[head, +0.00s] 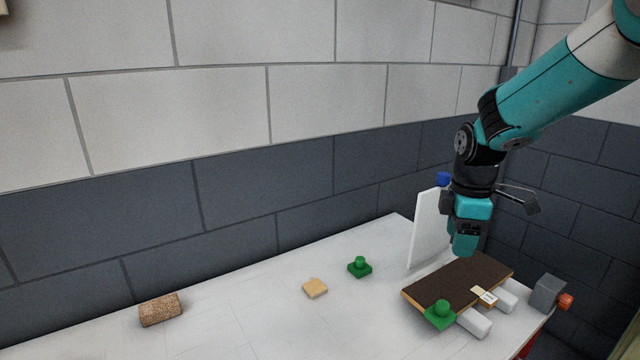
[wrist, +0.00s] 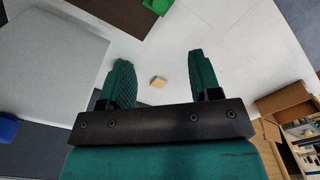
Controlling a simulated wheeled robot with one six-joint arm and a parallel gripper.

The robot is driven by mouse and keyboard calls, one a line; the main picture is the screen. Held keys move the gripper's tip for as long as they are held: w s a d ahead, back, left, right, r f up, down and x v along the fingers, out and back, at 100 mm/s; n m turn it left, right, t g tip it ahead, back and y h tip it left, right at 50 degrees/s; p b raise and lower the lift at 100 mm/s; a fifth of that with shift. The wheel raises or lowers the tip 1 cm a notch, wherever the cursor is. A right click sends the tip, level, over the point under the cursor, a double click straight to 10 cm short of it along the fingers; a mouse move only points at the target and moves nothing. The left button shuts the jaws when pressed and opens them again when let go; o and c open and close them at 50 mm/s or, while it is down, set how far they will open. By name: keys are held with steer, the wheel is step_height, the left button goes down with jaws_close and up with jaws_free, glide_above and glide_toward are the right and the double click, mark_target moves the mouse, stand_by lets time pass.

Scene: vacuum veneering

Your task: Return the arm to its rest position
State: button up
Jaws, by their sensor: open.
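My gripper (head: 464,246) hangs from my teal and black arm at the right of the head view, fingers pointing down. It appears above the far part of a dark brown veneer board (head: 455,282), beside an upright white panel (head: 429,228). In the wrist view my gripper (wrist: 162,72) has its two green fingers well apart. Nothing is held between them. A small tan block (wrist: 158,82) shows through the gap, on the white table farther below. The brown board (wrist: 118,14) is at the top of the wrist view.
A green knobbed piece (head: 440,314) sits at the board's front corner, another (head: 360,267) on the table (head: 250,325). A cork block (head: 161,310) lies left. A grey block with an orange knob (head: 547,293) stands at the right edge. The table's middle left is clear.

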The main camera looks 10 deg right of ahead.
steer(key=s+a+r+m+y, duration=0.2)
steer(key=s+a+r+m, duration=0.1)
steer(key=s+a, duration=0.8)
steer(key=s+a+r+m+y, duration=0.2)
steer(key=s+a+r, duration=0.1)
steer(key=s+a, duration=0.8)
steer(key=shift+a+m, duration=0.2)
steer(key=shift+m, duration=0.2)
